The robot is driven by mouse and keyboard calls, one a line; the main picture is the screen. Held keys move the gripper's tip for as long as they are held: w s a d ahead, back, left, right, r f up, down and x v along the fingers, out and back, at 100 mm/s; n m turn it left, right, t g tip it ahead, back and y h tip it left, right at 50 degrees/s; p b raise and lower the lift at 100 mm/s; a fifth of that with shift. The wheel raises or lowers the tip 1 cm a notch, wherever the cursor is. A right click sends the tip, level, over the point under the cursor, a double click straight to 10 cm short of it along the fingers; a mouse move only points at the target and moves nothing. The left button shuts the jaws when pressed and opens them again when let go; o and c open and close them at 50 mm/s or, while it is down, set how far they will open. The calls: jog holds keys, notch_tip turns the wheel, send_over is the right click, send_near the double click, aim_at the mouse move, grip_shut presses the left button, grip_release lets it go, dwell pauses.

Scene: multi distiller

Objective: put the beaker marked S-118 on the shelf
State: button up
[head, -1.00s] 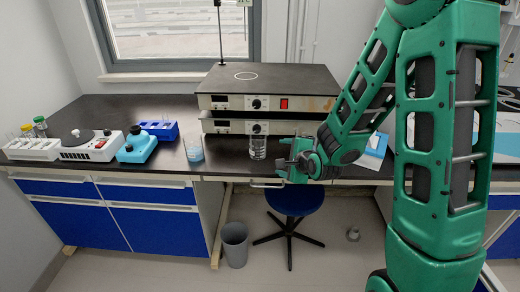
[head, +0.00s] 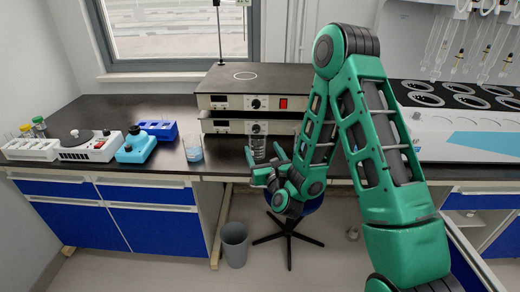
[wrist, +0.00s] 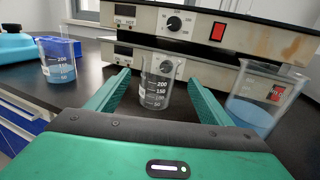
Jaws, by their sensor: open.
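A clear beaker (wrist: 155,88) with volume marks stands on the bench between the fingers of my gripper (wrist: 159,80). It also shows in the head view (head: 258,147), in front of the stacked instruments. A beaker with blue liquid (wrist: 57,62) stands to the left, also in the head view (head: 193,149). Another beaker with blue liquid (wrist: 256,104) stands close to the right finger. No S-118 marking is legible. I cannot tell which surface is the shelf.
Two stacked instruments (head: 265,88) stand behind the beakers; the top has a bare flat surface with a white ring. Small blue and white devices (head: 137,146) are on the left. A stool (head: 291,224) and a bin (head: 234,244) stand below. A machine with round wells (head: 455,130) is right.

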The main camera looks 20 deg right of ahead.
aim_at(255, 135)
jog(key=shift+w+f, duration=0.1)
jog(key=shift+w, duration=3.6)
jog(key=c, duration=1.3)
